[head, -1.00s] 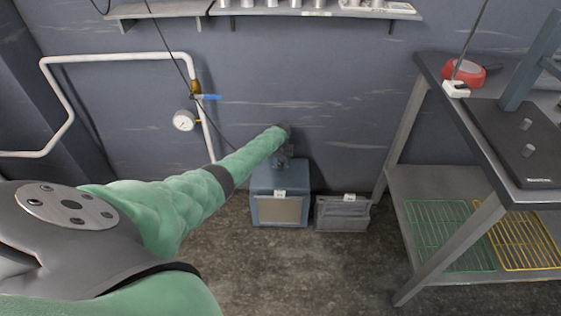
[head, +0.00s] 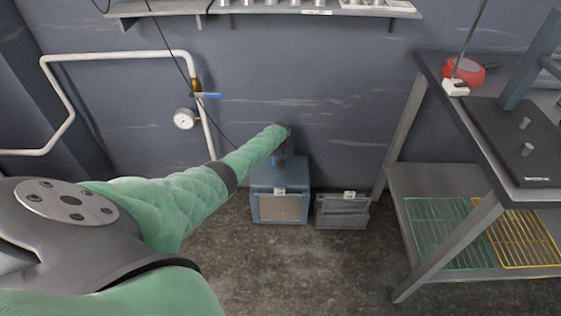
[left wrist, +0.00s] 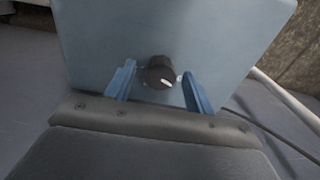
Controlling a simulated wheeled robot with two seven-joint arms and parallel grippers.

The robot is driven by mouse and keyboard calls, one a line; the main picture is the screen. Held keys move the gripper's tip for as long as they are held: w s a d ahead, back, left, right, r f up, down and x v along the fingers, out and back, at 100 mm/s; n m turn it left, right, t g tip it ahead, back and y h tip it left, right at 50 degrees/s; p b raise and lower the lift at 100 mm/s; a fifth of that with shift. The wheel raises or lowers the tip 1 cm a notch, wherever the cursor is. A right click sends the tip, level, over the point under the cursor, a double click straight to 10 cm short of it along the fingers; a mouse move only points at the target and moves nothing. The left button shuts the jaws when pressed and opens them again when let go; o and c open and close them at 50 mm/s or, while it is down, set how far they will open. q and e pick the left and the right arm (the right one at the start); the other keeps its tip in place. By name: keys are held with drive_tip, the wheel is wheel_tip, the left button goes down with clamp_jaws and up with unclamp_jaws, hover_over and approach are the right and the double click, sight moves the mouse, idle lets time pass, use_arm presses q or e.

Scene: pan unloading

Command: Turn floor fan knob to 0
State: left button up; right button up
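The floor fan (head: 267,178) is a blue box with a beige front panel, on the floor against the wall. In the left wrist view its blue face (left wrist: 215,35) fills the upper middle. A black round knob (left wrist: 160,73) with a white mark sits on that face; the mark points to the lower right. My left gripper (left wrist: 158,76) is open, one blue finger on each side of the knob, with gaps showing. In the head view the left gripper (head: 284,153) is small above the box, and the knob is hidden. My right gripper is not in view.
A grey box (head: 342,212) stands right of the fan. A metal table (head: 395,165) with a lower shelf holding green (head: 437,232) and yellow (head: 520,235) racks is at right. A white pipe with a gauge (head: 184,118) runs along the wall. The floor in front is clear.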

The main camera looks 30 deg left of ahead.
sight(280, 162)
use_arm(q)
drive_tip(key=shift+r, duration=0.1)
drive_tip(key=shift+r, duration=0.35)
wheel_tip(280, 162, up, 2)
drive_tip(key=shift+a+r+p, duration=0.1)
drive_tip(key=shift+r+p, duration=0.05)
drive_tip(key=shift+p, duration=0.3)
wheel_tip(280, 162, up, 3)
drive_tip(key=shift+r, duration=0.75)
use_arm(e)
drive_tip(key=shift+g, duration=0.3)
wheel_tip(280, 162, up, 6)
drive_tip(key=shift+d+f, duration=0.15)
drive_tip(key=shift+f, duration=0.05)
